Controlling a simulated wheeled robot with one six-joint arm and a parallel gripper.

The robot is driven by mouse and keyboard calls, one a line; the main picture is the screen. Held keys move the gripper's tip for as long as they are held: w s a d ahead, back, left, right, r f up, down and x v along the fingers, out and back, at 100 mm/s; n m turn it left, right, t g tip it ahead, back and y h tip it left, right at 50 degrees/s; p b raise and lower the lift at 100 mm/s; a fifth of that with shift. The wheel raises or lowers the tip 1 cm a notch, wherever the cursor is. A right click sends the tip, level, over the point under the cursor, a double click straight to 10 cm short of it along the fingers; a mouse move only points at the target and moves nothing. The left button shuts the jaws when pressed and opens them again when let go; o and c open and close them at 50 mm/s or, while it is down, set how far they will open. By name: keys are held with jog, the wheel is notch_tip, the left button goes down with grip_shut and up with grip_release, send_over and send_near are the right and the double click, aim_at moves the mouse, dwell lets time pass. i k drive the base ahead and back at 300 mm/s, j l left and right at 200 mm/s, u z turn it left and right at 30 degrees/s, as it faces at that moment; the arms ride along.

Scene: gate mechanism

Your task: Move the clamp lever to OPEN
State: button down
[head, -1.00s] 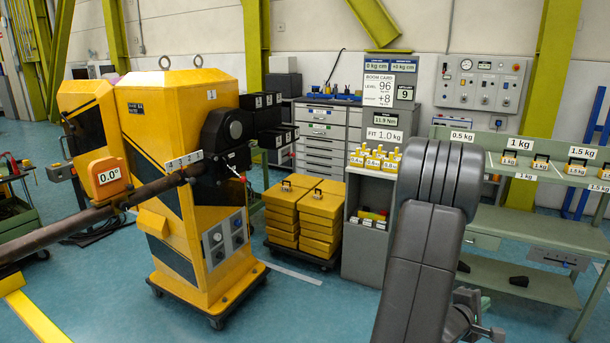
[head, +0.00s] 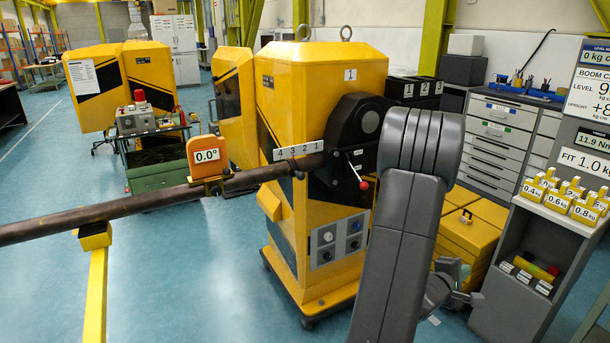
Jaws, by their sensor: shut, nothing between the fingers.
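The clamp lever (head: 357,171) is a thin pale rod with a red knob. It sits on the black housing (head: 350,135) at the end of the boom (head: 150,200), on the yellow gate cabinet. It slants down to the right; a small white label above it is too small to read. My gripper (head: 474,298) is partly hidden behind my grey arm, low and to the right of the lever. It is shut, empty and well apart from the lever.
Yellow weights (head: 460,235) are stacked right of the cabinet. A grey weight stand (head: 530,260) is at right.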

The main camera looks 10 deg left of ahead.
aim_at(364, 186)
jog(key=i+j+u, duration=0.3)
jog(key=i, duration=0.2)
jog(key=i+j+u, duration=0.35)
jog(key=i, duration=0.2)
jog(key=k+l, duration=0.05)
